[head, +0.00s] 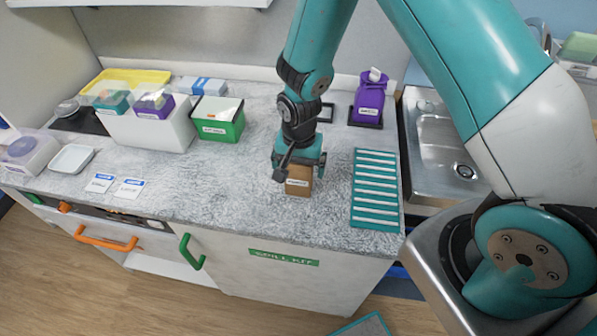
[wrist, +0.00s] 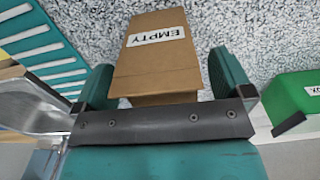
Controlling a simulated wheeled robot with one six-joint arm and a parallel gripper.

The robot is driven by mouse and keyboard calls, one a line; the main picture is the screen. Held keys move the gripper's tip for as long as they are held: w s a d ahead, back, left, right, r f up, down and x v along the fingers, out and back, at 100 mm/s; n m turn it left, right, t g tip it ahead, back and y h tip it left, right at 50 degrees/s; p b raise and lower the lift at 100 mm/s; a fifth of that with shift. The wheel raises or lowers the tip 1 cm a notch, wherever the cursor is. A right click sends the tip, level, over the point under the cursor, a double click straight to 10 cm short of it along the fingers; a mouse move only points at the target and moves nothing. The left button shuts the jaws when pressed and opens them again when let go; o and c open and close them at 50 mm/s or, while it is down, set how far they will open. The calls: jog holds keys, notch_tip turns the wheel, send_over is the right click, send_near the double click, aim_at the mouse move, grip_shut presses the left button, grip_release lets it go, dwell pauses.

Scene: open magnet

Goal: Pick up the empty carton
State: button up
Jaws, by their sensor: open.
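The empty carton (head: 298,186) is a small brown box standing on the speckled counter, directly below my gripper in the head view. In the wrist view the carton (wrist: 166,62) carries a white label reading "EMPTY". My gripper (head: 299,166) points down over the carton. In the wrist view the two teal fingers of my gripper (wrist: 162,85) stand open, one on each side of the carton. I cannot tell whether either finger touches it. The carton's lower part is hidden behind the gripper body in the wrist view.
A teal slatted rack (head: 376,190) lies to the right of the carton, before the sink (head: 445,150). A green box (head: 218,119) and a white bin (head: 146,131) stand to the left. A purple container (head: 369,98) is behind. The counter left of the carton is clear.

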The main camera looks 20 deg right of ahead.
jog(key=shift+f, duration=0.1)
jog(key=shift+c, duration=0.5)
jog(key=c, duration=0.9)
